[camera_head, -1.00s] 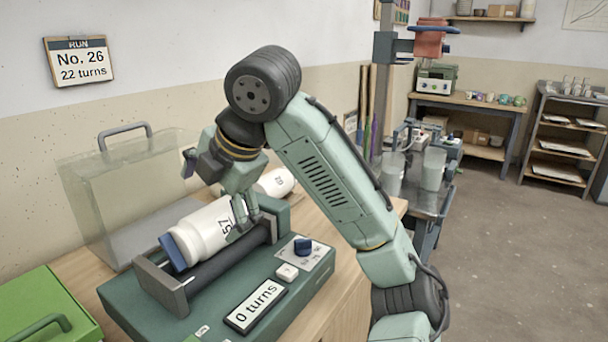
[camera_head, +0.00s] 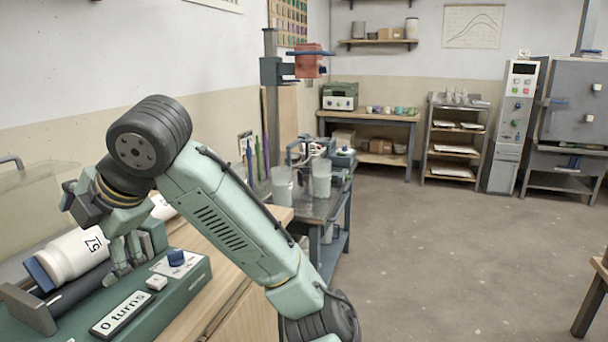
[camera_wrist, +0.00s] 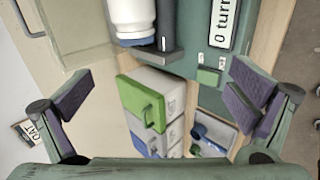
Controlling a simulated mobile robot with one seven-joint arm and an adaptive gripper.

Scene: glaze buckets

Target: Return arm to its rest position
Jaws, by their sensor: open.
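My gripper (camera_head: 126,269) is open and empty. In the camera_head view it hangs low over the right end of the green roller machine (camera_head: 195,293), beside a white jar (camera_head: 70,258) marked 57. The jar lies on its side on the dark rollers, with a blue lid at its left end. The machine's display (camera_head: 120,313) reads 0 turns. In the wrist view the fingers of my gripper (camera_wrist: 160,88) stand wide apart with nothing between them. The jar (camera_wrist: 131,18) shows at the top of that view, beyond the fingers. My arm reaches down to the left over the bench.
A second white jar (camera_head: 162,207) is partly hidden behind my wrist. A cart (camera_head: 322,206) with clear containers stands beyond the bench. The floor (camera_head: 430,255) at the right is open.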

